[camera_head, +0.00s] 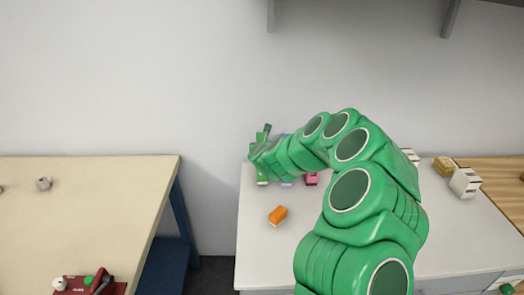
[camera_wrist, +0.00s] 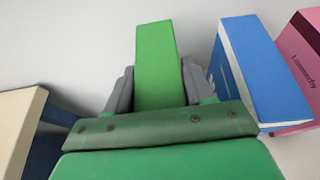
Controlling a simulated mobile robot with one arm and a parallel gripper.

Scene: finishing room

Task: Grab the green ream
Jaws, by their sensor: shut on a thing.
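The green ream (camera_wrist: 155,62) stands up between the two grey fingers of my gripper (camera_wrist: 157,85) in the wrist view. The fingers are shut on its sides. In the head view my gripper (camera_head: 262,148) is at the back left of the white counter, largely hidden by my green arm. A green patch (camera_head: 262,179) shows below it there, probably the ream. I cannot tell whether the ream touches the counter.
A blue ream (camera_wrist: 262,70) and a pink ream (camera_wrist: 300,45) stand close on the right. An orange block (camera_head: 278,214) lies on the white counter (camera_head: 258,245). White boxes (camera_head: 465,182) stand at right. A beige table (camera_head: 100,205) is across a gap at left.

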